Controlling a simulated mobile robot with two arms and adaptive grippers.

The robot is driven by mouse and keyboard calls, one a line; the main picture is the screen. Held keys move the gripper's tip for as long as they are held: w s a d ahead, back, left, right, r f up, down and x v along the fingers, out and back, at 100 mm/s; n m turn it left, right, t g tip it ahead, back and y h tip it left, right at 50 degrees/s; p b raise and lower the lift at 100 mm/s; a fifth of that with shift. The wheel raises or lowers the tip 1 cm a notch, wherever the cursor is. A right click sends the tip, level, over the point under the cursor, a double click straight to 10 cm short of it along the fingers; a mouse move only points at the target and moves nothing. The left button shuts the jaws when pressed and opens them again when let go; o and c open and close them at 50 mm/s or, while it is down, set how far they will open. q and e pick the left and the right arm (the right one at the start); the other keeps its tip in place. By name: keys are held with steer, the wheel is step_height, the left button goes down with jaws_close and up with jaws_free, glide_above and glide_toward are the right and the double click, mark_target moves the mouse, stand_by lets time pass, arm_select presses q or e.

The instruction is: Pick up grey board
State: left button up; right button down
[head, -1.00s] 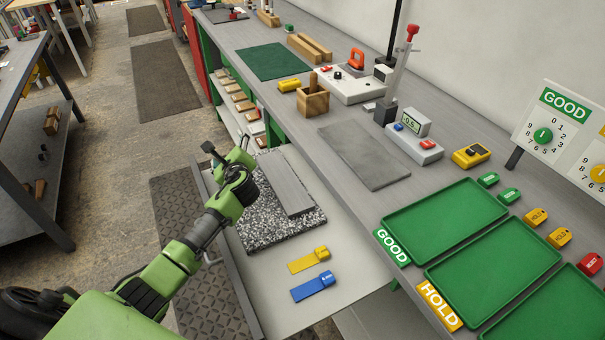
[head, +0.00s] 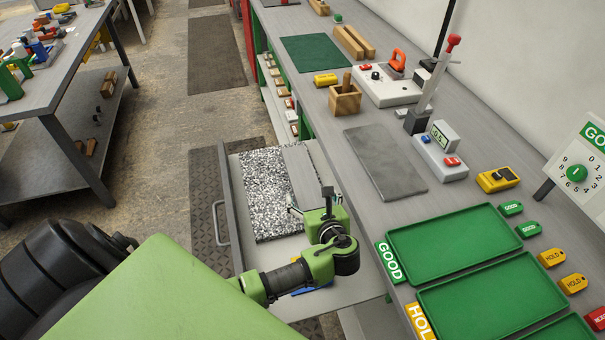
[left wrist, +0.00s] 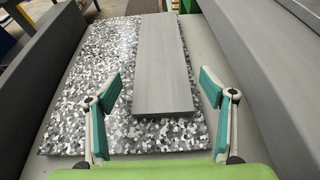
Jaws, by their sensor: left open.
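The grey board (head: 299,174) lies flat on a black-and-white speckled pad (head: 262,190) in a pulled-out drawer (head: 231,215) below the bench. In the left wrist view the board (left wrist: 163,60) runs lengthwise away from me, its near end close to the gripper. My left gripper (head: 311,207) is at the near end of the board in the head view. In the left wrist view it (left wrist: 160,88) is open and empty, one finger to each side of the board, with gaps between. I cannot tell its exact height. My right gripper is not in view.
The bench right of the drawer holds a flat grey mat (head: 385,162), a gauge with a display (head: 440,152), a wooden box (head: 345,101) and green trays (head: 455,243). My left arm partly covers a blue tag in the drawer. The drawer's walls stand close by.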

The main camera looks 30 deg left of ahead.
mark_target(302, 175)
arm_select(q)
steer(key=w+a, duration=0.2)
steer(key=shift+w+a, duration=0.35)
steer(key=shift+a, duration=0.05)
steer(key=x, duration=0.4)
steer(key=shift+w+a+r, duration=0.15)
steer(key=shift+a+r, duration=0.1)
steer(key=shift+r, duration=0.1)
steer(key=shift+w+a+f, duration=0.2)
steer(key=shift+w+a, duration=0.05)
steer(key=c, duration=1.4)
